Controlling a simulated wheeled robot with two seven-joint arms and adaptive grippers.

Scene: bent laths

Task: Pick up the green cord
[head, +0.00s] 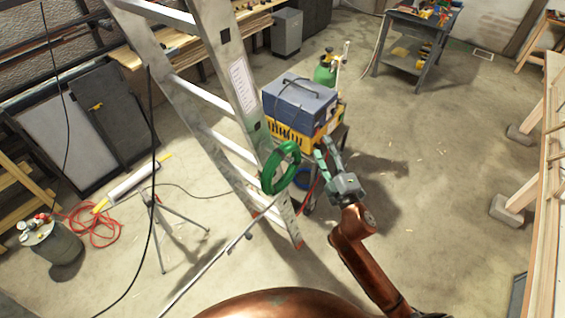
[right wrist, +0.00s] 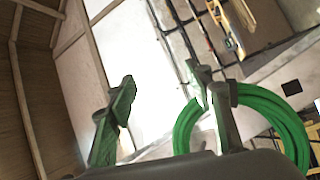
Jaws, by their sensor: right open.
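The green cord (head: 281,167) is a coil that hangs at the side of the silver stepladder (head: 232,75) in the head view. In the right wrist view the coil (right wrist: 300,133) shows at the right, partly behind one finger. My right gripper (head: 327,152) is open and empty, just to the right of the coil in the head view. In the right wrist view its two fingers (right wrist: 155,108) stand wide apart, and the coil is not between them as far as I can see. What holds the coil up is hidden. My left gripper is not in view.
A blue toolbox (head: 299,97) sits on a yellow case (head: 287,134) behind the right gripper. A green tank (head: 325,74) stands behind them. A tripod (head: 160,225), red hose (head: 95,225) and metal canister (head: 50,245) are at the left. The floor right of my arm is open.

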